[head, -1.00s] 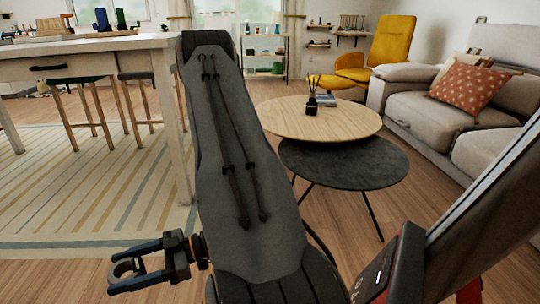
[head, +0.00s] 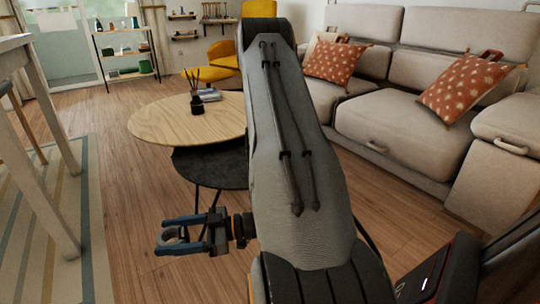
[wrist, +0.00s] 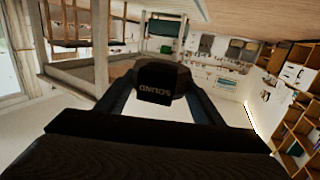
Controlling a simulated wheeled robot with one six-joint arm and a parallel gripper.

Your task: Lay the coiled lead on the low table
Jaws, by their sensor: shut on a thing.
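My gripper (head: 182,235) is left of my arm in the head view, shut on a small dark grey, ring-like thing that I take to be the coiled lead (head: 172,238). In the wrist view a black piece of the coiled lead (wrist: 163,82), lettered "SOUND", sits between the two fingers. Its full shape is hidden. The low table is a round light-wood top (head: 165,122) with a lower dark round top (head: 208,166) beneath its near right side. My gripper shows in front of them, apart from both.
A reed diffuser (head: 196,100) and books (head: 210,95) stand on the wood top. A grey sofa (head: 385,120) is on the right and a yellow armchair (head: 213,73) behind. A white table (head: 48,165) stands at left. Bare wood floor (head: 125,190) lies between it and the low table.

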